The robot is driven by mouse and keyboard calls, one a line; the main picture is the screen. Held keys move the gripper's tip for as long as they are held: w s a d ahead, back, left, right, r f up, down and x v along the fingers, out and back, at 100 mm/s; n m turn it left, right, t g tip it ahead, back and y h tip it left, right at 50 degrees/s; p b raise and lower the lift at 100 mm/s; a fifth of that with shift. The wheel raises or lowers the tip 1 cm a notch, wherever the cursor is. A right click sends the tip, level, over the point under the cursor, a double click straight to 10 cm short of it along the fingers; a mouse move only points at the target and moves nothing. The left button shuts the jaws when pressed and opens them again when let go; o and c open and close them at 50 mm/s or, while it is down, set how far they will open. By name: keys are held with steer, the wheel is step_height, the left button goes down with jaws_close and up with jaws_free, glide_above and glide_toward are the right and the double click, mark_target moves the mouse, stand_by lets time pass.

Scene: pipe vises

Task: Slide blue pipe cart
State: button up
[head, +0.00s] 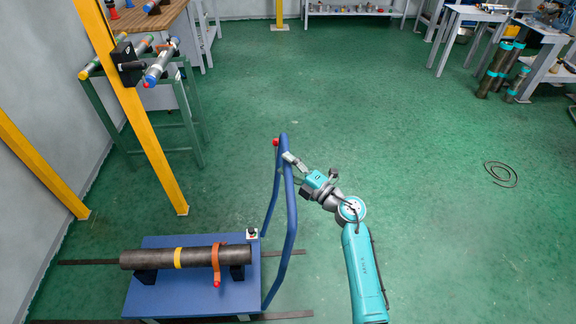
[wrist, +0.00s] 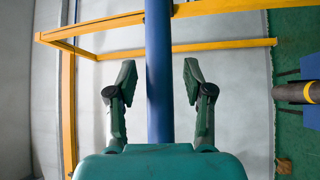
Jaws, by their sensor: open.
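The blue pipe cart (head: 190,292) stands at the lower left of the head view, with a dark pipe (head: 200,258) lying on its deck. Its blue push handle (head: 291,225) rises at the right end of the deck. My gripper (head: 288,157) is at the upper part of the handle. In the wrist view the blue handle bar (wrist: 159,80) runs between the two spread fingers of my gripper (wrist: 160,85), with gaps on both sides. The deck edge and pipe end (wrist: 295,92) show at the right of the wrist view.
Dark floor rails (head: 90,262) run under the cart. A yellow post (head: 150,140) and a green stand with pipes (head: 140,120) are behind it. A coiled cable (head: 501,174) lies on the floor at right. The middle floor is clear.

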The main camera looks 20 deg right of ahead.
jaws_close()
steer(key=shift+a, duration=0.1)
